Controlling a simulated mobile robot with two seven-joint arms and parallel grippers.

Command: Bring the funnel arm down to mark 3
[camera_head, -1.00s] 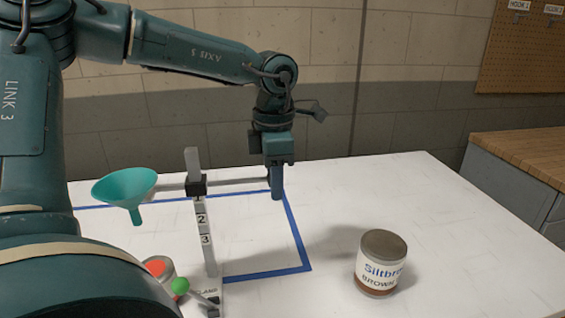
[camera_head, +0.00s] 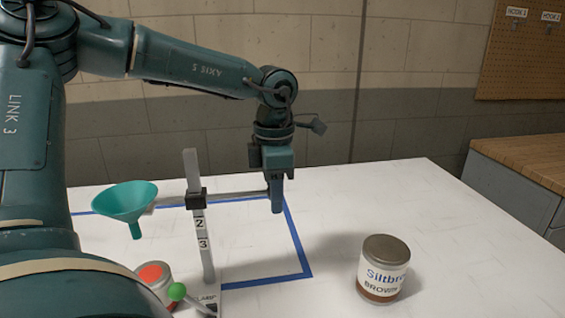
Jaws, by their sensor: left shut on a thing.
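The teal funnel (camera_head: 125,203) sits at the left end of a grey horizontal funnel arm (camera_head: 235,195). A black slider (camera_head: 196,199) carries this arm on an upright grey post (camera_head: 192,168). The slider is just above mark 2 (camera_head: 200,222); mark 3 (camera_head: 203,244) is lower down and mark 1 does not show. My left gripper (camera_head: 276,198) points down and is shut on the right end of the funnel arm. A green knob (camera_head: 177,291) on a lever is at the post's foot, beside a partly hidden "CLAMP" label. My right gripper is not in view.
A can with an orange-red top (camera_head: 152,274) stands left of the post's foot, partly hidden by my arm. A "Siltbro..." brown can (camera_head: 384,268) stands at the right.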

